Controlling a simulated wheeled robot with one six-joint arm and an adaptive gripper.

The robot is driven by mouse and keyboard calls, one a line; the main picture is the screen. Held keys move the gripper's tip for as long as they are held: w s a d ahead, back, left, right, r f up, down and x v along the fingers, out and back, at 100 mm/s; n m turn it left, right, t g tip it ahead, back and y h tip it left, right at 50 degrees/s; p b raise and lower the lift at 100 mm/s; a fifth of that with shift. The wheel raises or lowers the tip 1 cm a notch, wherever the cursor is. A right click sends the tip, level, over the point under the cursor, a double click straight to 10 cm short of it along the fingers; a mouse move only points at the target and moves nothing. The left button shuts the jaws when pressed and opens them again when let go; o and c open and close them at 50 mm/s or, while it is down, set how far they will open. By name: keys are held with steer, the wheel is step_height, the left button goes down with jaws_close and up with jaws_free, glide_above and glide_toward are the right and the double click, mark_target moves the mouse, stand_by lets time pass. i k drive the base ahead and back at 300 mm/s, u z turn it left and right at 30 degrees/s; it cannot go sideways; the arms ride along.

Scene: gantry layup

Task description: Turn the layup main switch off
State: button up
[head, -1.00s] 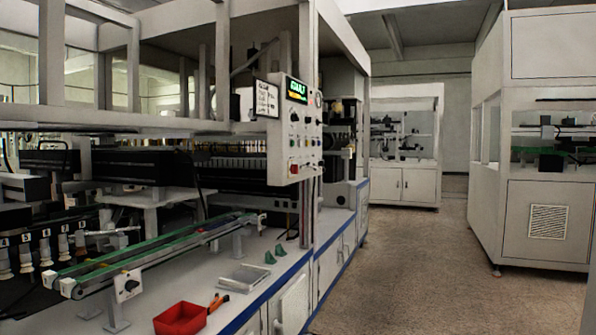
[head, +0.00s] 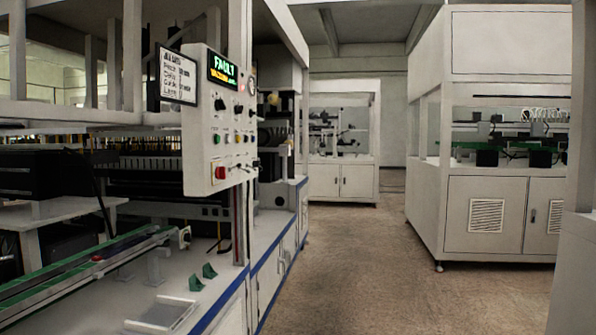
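The layup control panel (head: 203,150) is a pale upright box on the machine frame at left of centre. Its display (head: 221,69) reads FAULT in green with a yellow line below. Under the display are several dark knobs and coloured buttons, including a red button (head: 220,173) at the lower left. A dark knob with a pale plate (head: 251,166) shows at the panel's right edge. I cannot tell which control is the main switch or how it is set. My gripper is not in view.
A white machine bench with a blue edge (head: 219,298) runs along the left, with a green conveyor (head: 92,264) and small green brackets (head: 208,271) on it. A white enclosed machine (head: 490,190) stands at right. The brown floor aisle (head: 338,255) between them is clear.

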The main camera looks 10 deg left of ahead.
mark_target(220, 173)
steer(key=z, duration=0.3)
steer(key=i, duration=0.65)
steer(key=u, duration=0.45)
steer(key=i, duration=0.8)
steer(key=u, duration=0.7)
